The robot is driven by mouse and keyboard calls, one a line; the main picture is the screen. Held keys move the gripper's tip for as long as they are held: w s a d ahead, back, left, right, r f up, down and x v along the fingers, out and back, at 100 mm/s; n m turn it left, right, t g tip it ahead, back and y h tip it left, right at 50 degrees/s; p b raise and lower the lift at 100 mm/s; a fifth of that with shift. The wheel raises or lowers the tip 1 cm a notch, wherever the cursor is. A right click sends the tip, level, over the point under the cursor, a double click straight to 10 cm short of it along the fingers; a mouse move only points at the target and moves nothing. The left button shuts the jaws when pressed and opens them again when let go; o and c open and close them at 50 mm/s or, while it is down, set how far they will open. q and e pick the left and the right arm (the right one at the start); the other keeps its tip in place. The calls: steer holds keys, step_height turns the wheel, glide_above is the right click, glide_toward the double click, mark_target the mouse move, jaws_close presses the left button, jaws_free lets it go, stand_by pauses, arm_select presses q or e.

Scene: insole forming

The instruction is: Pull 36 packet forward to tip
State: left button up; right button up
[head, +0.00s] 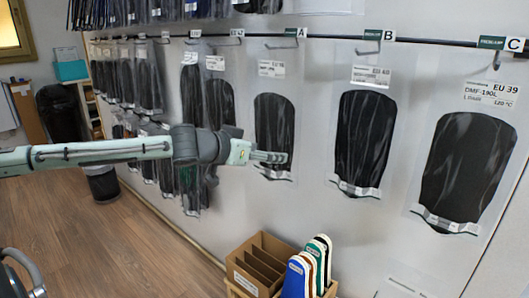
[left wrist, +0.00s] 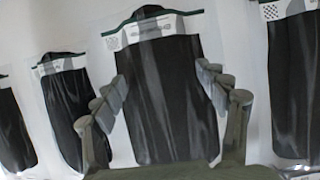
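Clear packets with black insoles hang in a row on the wall. The rightmost packet (head: 470,165) reads EU 39; the size print on the others is too small to read, so I cannot tell which is 36. One packet (head: 365,135) hangs under hook B and another (head: 273,115) under hook A. My left gripper (head: 276,157) is in front of the hook A packet's lower part. In the left wrist view my left gripper (left wrist: 162,78) is open, with a dark packet (left wrist: 165,110) between its fingers in the picture; contact cannot be told. My right gripper is not in view.
A dark rail (head: 340,38) with hooks runs along the wall. More packets (head: 148,80) hang close together at the left. A cardboard divider box (head: 262,262) and several coloured insoles (head: 308,262) stand below. A bin (head: 101,184) stands on the open wooden floor (head: 90,245).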

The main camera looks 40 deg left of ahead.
arm_select(q)
steer(key=shift+d+r, duration=0.1)
steer(key=shift+r, duration=0.1)
stand_by(0.3)
steer(key=s, duration=0.4)
steer(key=s+a, duration=0.1)
steer(key=s, duration=0.8)
steer(key=shift+a, duration=0.2)
stand_by(0.3)
steer(key=w+d+f+m, duration=0.2)
steer(key=w+d+f, duration=0.2)
steer(key=d+f, duration=0.4)
steer(key=w+d+f+m, duration=0.1)
steer(key=w+d+f, duration=0.3)
steer(key=d+f, duration=0.4)
steer(key=s+a+f+g+y, duration=0.1)
steer(key=s+f+g, duration=0.2)
steer(key=s+f, duration=0.5)
steer(key=s+f+n+g, duration=0.1)
steer(key=s+f+g, duration=0.3)
steer(key=s+f, duration=0.4)
steer(key=s+a+f+n+g+y, duration=0.1)
steer(key=s+f+g, duration=0.2)
steer(key=s+f, duration=0.5)
steer(key=shift+a+f+y, duration=0.15)
steer(key=shift+f, duration=0.9)
steer(key=shift+a+f+y, duration=0.15)
steer(key=shift+f, duration=0.9)
